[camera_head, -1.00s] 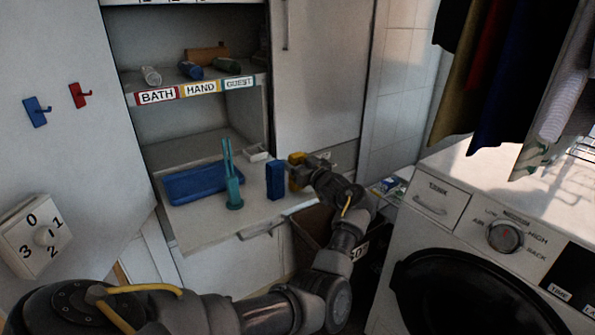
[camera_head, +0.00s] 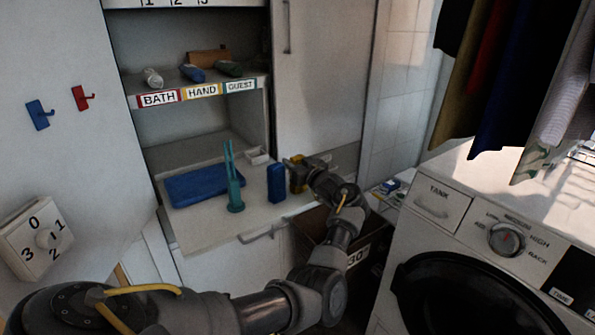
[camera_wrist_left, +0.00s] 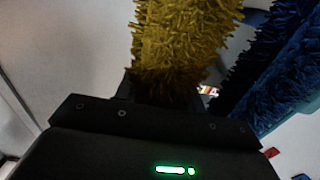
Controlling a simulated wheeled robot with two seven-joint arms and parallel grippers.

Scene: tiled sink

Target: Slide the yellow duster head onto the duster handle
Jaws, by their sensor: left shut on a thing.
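The yellow duster head (camera_head: 294,180) is held in my left gripper (camera_head: 303,172), at the right end of the pull-out shelf. It shows in the left wrist view as a shaggy yellow block (camera_wrist_left: 185,45) between the fingers. I cannot tell whether its base touches the shelf. The teal duster handle (camera_head: 234,190) stands upright left of it, with two thin prongs pointing up from a round base. A blue duster head (camera_head: 276,183) stands between the handle and my gripper; its fibres (camera_wrist_left: 275,75) show close beside the yellow head in the wrist view. My right gripper is not in view.
A flat blue tray (camera_head: 205,185) lies left of the handle on the white shelf (camera_head: 205,228). The cabinet with rolled towels rises at the back. A washing machine (camera_head: 470,225) stands right, with hanging clothes above.

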